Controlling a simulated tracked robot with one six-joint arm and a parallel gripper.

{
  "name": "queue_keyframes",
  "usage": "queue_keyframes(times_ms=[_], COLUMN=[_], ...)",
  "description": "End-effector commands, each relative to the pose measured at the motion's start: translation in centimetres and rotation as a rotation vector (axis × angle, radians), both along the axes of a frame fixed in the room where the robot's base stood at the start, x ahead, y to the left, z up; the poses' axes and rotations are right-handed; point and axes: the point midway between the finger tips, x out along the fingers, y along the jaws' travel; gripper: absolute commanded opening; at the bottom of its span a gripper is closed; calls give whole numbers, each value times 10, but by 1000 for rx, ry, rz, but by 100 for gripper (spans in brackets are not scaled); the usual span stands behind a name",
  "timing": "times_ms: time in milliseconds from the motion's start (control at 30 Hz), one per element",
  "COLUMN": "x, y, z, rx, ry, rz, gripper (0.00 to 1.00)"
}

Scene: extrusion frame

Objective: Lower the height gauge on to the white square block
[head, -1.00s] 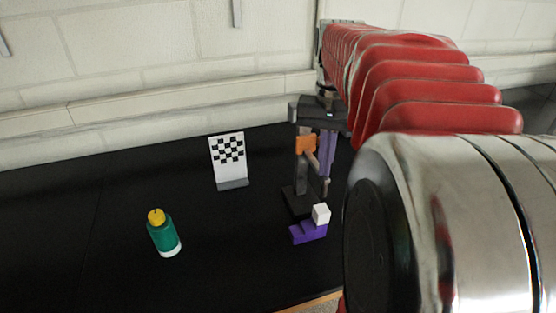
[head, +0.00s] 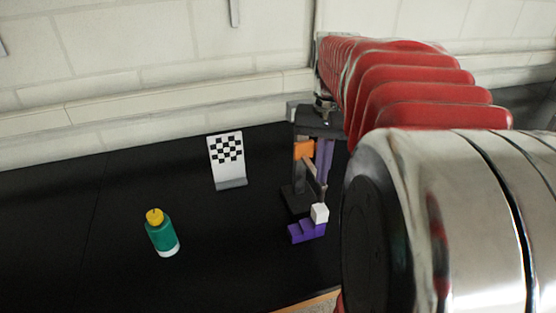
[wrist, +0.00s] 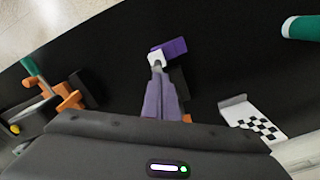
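The height gauge stands on the black table, with a dark base and column, an orange slider (head: 304,150) and a thin arm (head: 312,171) slanting down towards the blocks. The white square block (head: 320,212) sits on a stepped purple block (head: 306,233); it also shows in the wrist view (wrist: 156,58). The arm's tip looks close above the white block; contact is unclear. My gripper (wrist: 157,70) has its purple fingers close together, pointing down at the white block. In the head view it is beside the gauge. Whether anything is pinched between the fingertips is hidden.
A checkerboard stand (head: 227,155) and a green bottle (head: 162,236) with a yellow cap stand to the left. Another orange and black fixture (wrist: 62,92) with a green-handled tool lies left in the wrist view. Table space between bottle and blocks is clear.

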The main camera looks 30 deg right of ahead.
Motion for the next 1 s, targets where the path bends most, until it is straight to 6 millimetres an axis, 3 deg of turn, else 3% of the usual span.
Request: queue_keyframes(times_ms=[1000], x=[0], y=[0], z=[-22], rx=[1], ry=[1], rz=[0], gripper=[0])
